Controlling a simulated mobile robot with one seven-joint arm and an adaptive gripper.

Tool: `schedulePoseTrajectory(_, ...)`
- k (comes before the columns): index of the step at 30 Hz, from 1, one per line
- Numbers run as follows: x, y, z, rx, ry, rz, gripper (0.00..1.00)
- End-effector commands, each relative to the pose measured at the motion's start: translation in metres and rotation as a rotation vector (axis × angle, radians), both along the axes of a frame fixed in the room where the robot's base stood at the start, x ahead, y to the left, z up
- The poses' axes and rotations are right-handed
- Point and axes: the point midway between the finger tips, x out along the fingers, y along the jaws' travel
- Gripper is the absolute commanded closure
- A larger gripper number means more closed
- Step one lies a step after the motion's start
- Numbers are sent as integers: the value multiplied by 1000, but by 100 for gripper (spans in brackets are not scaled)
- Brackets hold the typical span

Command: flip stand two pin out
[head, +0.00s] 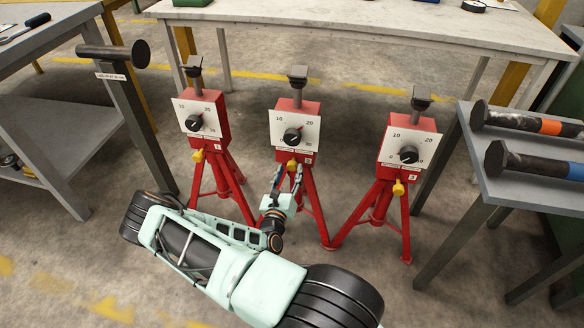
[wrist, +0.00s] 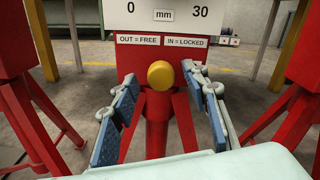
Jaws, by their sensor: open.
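Stand two (head: 298,122) is the middle red tripod stand, with a white dial plate and black knob on its front. Its yellow pin (head: 292,167) sits below the plate. In the wrist view the pin (wrist: 160,75) is a round yellow knob seen end-on, under labels reading "OUT = FREE" and "IN = LOCKED". How far it sticks out is hard to tell. My gripper (head: 288,178) is open in front of the stand. In the wrist view its blue-padded fingers (wrist: 160,88) are left and right of the pin, with gaps on both sides.
Matching red stands stand at left (head: 205,118) and right (head: 407,145), each with a yellow pin. A long workbench (head: 380,20) is behind.

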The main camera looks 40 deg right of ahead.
Motion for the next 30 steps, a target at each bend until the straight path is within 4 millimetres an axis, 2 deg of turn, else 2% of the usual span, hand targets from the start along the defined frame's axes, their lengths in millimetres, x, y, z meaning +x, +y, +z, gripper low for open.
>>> schedulePoseTrajectory(3,12,-15,-2,0,-3,-2,58)
schedulePoseTrajectory(7,21,-25,-1,1,-3,-2,58)
schedulePoseTrajectory(18,25,-29,1,1,-2,-1,58)
schedulePoseTrajectory(30,25,-29,1,1,-2,-2,100)
